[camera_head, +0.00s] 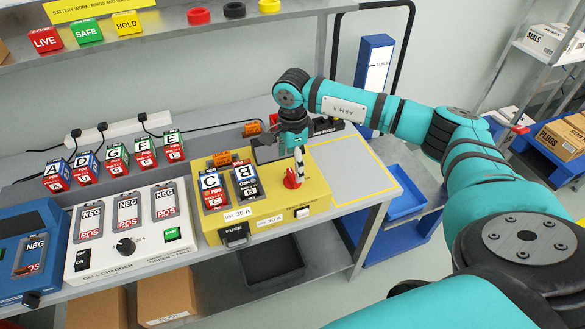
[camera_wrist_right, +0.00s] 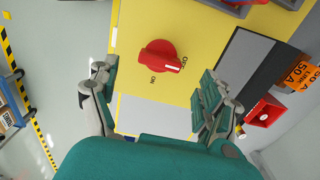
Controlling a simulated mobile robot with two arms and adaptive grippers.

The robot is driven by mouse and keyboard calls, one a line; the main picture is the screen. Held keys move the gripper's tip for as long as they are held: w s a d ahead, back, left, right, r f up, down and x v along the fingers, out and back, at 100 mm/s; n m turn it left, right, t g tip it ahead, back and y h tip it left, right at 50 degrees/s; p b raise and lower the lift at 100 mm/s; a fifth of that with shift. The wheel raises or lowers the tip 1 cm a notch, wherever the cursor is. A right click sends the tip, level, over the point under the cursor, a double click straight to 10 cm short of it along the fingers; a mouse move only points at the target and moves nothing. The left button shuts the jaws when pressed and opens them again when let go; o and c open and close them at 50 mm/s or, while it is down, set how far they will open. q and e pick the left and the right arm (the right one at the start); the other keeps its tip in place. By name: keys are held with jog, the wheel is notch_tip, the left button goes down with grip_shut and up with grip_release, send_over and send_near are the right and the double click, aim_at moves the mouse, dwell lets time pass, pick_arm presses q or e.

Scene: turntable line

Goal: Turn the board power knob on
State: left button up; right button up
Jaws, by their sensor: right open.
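The yellow power board (camera_head: 262,215) lies on the bench in the head view, with a red knob (camera_head: 291,181) on its right part. The wrist view shows the red knob (camera_wrist_right: 158,56) on the yellow board surface (camera_wrist_right: 190,30). My left gripper is out of view.
Batteries C (camera_head: 212,189) and B (camera_head: 245,181) sit in the board left of the knob. The white charger (camera_head: 130,232) is further left.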

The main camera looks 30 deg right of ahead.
aim_at(293, 175)
jog(key=shift+f+p, duration=0.35)
jog(key=shift+f, duration=1.8)
jog(key=shift+c, duration=0.3)
jog(key=c, duration=1.1)
